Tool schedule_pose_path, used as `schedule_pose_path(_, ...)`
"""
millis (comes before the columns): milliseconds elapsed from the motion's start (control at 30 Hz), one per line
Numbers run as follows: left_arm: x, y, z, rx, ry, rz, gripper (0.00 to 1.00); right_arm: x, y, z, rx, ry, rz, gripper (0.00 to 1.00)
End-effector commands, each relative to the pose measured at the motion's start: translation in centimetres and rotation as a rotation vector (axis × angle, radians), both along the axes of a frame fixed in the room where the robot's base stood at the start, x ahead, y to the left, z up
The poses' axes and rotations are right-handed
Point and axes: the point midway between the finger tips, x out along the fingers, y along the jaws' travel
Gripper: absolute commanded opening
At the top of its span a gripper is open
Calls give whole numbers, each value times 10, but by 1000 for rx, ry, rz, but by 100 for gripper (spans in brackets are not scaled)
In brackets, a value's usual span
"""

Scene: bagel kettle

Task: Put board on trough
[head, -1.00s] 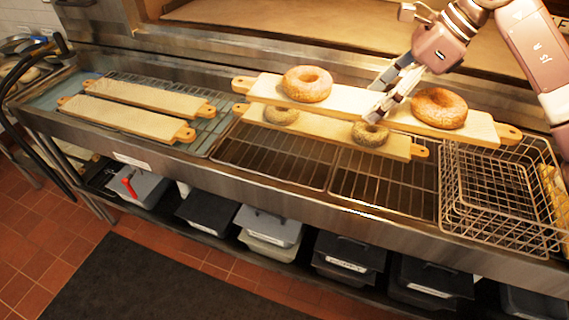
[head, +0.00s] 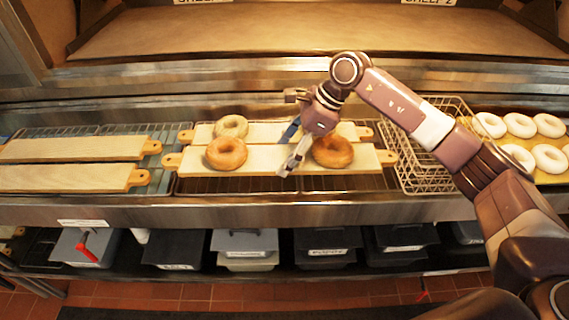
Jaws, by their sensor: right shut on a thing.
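My right gripper (head: 293,150) is shut on a pale wooden board (head: 265,160) with orange ends, gripping it near its middle. Two browned bagels, one left (head: 226,153) and one right (head: 332,151), lie on this board. The board looks level over the metal trough (head: 230,207) with its wire racks; I cannot tell whether it touches them. A second board (head: 265,132) lies just behind it, with a pale seeded bagel (head: 231,125) on its left part; my gripper and the held board hide some of it. My left gripper is not in view.
Two empty boards, a back one (head: 75,148) and a front one (head: 65,178), lie on the left racks. A wire basket (head: 425,170) stands right of the held board. White dough rings (head: 520,125) lie farther right. Lidded bins (head: 245,245) sit below.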

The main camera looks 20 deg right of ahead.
Motion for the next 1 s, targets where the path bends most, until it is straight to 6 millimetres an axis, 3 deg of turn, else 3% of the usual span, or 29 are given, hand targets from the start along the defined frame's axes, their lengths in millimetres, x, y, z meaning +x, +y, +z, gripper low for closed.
schedule_pose_path(267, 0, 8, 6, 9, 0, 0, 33, 1, 1, -17, 4, -2, -1, 26)
schedule_pose_path(500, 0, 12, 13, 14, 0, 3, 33, 1, 1, -48, 4, -3, -1, 26)
schedule_pose_path(900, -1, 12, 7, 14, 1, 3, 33, 1, 1, -55, 4, -5, 0, 26)
schedule_pose_path(933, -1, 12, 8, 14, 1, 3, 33, 0, 0, -55, 1, -2, 0, 68)
schedule_pose_path(1000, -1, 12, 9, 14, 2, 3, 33, 0, 0, -55, 1, -2, 0, 76)
